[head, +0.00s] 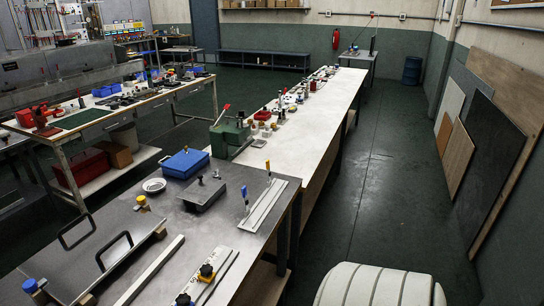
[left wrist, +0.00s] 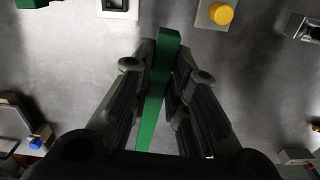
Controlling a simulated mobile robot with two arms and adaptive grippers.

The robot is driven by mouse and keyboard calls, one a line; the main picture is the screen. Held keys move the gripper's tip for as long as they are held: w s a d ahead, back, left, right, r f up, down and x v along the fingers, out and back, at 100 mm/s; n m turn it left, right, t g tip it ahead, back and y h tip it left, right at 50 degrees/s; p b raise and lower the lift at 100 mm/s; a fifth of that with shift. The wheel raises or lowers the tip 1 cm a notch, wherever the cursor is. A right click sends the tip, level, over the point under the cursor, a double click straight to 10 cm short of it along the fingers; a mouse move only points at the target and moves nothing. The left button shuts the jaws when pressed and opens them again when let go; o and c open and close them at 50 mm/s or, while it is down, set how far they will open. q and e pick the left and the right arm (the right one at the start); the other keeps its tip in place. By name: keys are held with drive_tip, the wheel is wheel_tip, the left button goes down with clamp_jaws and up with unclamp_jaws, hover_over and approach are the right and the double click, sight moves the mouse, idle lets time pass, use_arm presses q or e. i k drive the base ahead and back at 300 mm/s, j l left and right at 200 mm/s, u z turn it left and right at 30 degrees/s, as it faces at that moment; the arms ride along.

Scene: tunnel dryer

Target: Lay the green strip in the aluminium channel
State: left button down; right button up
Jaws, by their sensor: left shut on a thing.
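In the left wrist view, my left gripper (left wrist: 164,62) is shut on a green strip (left wrist: 154,112). The strip runs lengthwise between the fingers, and its far end sticks out a little past the fingertips. The grey surface below shows around it. Neither gripper shows in the head view. A plain light bar (head: 150,270) lies nearer on the same table.
A long white bench (head: 310,125) extends behind. The floor at right (head: 375,190) is clear. The wrist view shows a yellow knob (left wrist: 221,13).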

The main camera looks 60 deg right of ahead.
sight(266, 202)
drive_tip(key=z, duration=1.9)
